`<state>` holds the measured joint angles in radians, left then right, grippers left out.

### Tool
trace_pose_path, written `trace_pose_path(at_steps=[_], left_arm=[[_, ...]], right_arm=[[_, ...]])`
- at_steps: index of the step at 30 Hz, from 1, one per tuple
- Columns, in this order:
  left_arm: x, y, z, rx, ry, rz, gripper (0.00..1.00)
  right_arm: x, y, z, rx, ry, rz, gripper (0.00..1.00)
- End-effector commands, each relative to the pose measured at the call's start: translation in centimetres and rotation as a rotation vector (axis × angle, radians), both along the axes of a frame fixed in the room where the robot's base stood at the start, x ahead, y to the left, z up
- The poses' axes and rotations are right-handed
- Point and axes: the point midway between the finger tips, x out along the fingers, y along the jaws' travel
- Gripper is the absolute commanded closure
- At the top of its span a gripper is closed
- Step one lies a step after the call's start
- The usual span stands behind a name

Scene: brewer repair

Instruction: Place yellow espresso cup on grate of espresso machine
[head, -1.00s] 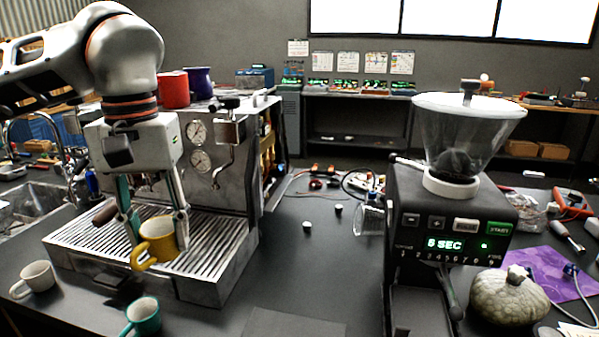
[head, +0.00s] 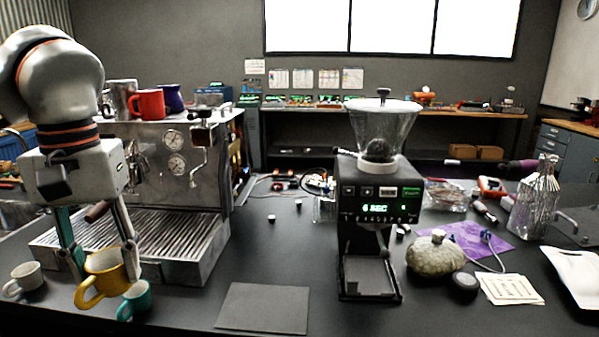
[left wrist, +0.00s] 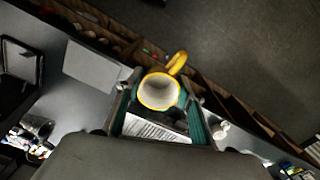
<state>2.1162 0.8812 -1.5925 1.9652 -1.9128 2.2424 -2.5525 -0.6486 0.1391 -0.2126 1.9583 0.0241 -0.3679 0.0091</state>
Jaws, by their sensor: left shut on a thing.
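The yellow espresso cup (head: 108,284) is upright between the fingers of my left gripper (head: 104,262), which is shut on it. Its handle points left and toward the viewer. In the head view the cup appears in front of the front edge of the espresso machine (head: 160,160) and its ribbed grate (head: 150,238), partly overlapping the teal cup. In the left wrist view, the cup (left wrist: 158,92) shows from above between the fingers, with the grate (left wrist: 155,129) beside it. Whether the cup touches anything below cannot be told. My right gripper is not in view.
A teal cup (head: 134,300) is close beside the yellow cup, and a white cup (head: 24,279) stands left. Red (head: 149,104) and purple mugs sit on the machine. A grinder (head: 376,205) stands right, with a dark mat (head: 263,307) between. The grate's visible part is clear.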

Motion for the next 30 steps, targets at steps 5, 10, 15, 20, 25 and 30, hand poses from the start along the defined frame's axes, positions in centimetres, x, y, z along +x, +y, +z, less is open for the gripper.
trace_pose_path(at_steps=[5, 10, 15, 20, 25, 30], left_arm=[[1.7, -0.2, -4.5, 0.010, 0.005, -0.041, 0.85], [3.2, -0.6, -10.0, 0.017, 0.005, -0.097, 0.85], [3.9, -1.2, -16.8, 0.015, 0.006, -0.173, 0.85], [3.8, -1.8, -21.3, 0.006, 0.004, -0.229, 0.85], [3.7, -2.2, -23.3, 0.001, 0.000, -0.258, 0.85], [3.7, -2.2, -23.5, 0.002, -0.004, -0.263, 0.85]], right_arm=[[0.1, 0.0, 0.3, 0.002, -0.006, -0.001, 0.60], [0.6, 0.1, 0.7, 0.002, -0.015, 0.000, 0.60], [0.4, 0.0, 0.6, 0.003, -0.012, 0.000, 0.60], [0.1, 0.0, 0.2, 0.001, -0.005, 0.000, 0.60], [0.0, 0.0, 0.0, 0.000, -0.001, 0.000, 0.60], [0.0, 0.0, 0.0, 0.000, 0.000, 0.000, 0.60]])
